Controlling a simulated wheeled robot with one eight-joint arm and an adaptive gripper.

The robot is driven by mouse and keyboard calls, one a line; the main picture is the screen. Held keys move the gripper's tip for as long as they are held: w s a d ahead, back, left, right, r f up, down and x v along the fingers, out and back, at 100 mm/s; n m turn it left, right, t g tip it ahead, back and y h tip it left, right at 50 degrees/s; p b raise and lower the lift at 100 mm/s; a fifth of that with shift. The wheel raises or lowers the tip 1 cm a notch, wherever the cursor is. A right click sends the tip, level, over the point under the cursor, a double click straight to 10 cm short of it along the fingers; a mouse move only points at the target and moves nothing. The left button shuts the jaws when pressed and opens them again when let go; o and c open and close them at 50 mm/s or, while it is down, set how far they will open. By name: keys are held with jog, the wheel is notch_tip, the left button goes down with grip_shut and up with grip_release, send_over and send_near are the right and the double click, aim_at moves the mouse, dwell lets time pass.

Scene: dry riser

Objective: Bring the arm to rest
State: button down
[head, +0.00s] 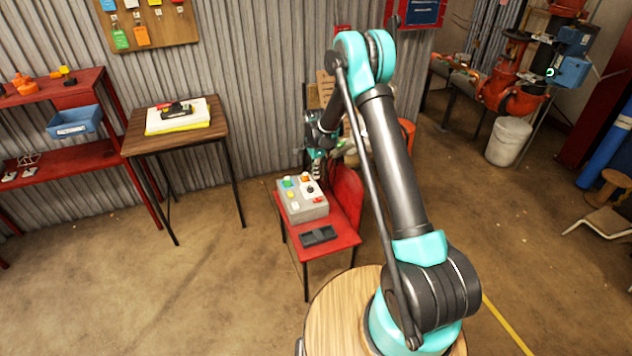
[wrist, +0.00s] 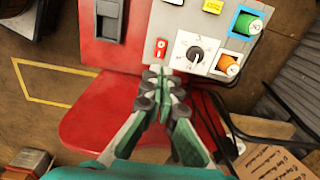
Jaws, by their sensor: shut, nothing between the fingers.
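My gripper (wrist: 166,88) is shut and empty in the wrist view. Its fingertips are near the lower edge of a grey control box, beside a white dial (wrist: 195,52) and a small red switch (wrist: 161,47). I cannot tell whether they touch the box. In the head view my arm (head: 395,150) reaches up and then bends down behind the control box (head: 306,208). The gripper itself is small and partly hidden there, near the box's far side.
The box and a dark tray (head: 318,236) rest on a red table (head: 333,245). A wooden table (head: 140,140) and red shelf (head: 100,90) stand left. A white bucket (head: 509,141) and red pipework (head: 512,95) are at the right. The left foreground floor is clear.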

jog(key=shift+r, duration=0.4)
